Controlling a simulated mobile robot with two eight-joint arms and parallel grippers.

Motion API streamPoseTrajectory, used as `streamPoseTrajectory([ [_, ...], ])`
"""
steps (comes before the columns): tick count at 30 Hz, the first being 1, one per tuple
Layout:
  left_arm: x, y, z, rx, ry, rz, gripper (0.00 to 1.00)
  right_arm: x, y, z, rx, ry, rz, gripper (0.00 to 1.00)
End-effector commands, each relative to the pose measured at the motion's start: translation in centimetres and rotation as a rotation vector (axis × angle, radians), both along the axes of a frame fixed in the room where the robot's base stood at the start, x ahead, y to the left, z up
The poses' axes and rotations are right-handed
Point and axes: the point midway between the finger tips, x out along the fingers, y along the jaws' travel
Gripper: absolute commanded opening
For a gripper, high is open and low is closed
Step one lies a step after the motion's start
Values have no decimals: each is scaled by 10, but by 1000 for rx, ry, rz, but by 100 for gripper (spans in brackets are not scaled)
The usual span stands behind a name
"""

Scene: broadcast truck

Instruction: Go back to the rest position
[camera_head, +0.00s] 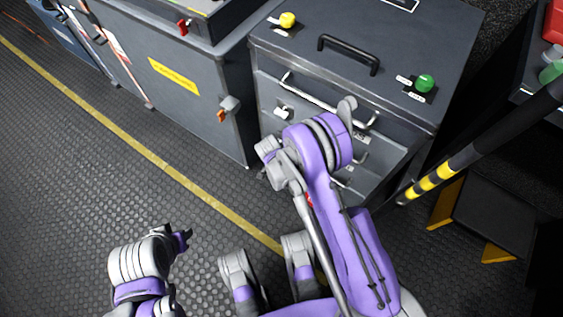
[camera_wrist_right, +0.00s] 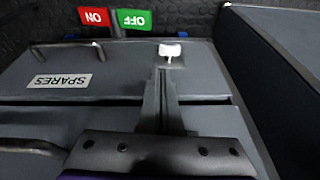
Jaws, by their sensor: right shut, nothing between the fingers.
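In the wrist view my right gripper (camera_wrist_right: 162,75) is shut and empty, its thin dark fingers together. The tips lie just short of a white knob (camera_wrist_right: 172,51) on a grey drawer front; I cannot tell if they touch. In the head view my right arm reaches up to the grey drawer cabinet (camera_head: 400,50), and its wrist hides the right gripper. My left gripper (camera_head: 184,240) is a small dark shape at the lower left, over the floor and away from everything. Its fingers are too small to judge.
The cabinet carries a yellow button (camera_head: 287,20), a black handle (camera_head: 348,54) and a green button (camera_head: 425,83). A grey cabinet with a red-tipped lever (camera_head: 228,108) stands left of it. A black-and-yellow pole (camera_head: 450,170) slants at right. The floor (camera_head: 70,170) at left is clear.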

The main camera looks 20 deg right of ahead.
Motion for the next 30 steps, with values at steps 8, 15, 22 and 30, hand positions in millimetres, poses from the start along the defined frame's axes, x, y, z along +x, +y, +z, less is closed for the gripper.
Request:
streamPoseTrajectory([
  [8, 0, 0, 2, 0, 0, 0, 40, -3, 2, 10, -1, 0, 0, 0],
  [15, 0, 0, 2, 0, 0, 0, 40, -3, 0, 27, 1, 3, 28, 0],
  [22, 0, 0, 2, 0, 0, 0, 40, -15, -8, 108, 8, 15, 181, 0],
  [30, 0, 0, 2, 0, 0, 0, 40, -60, -19, 207, 6, 16, 412, 0],
])
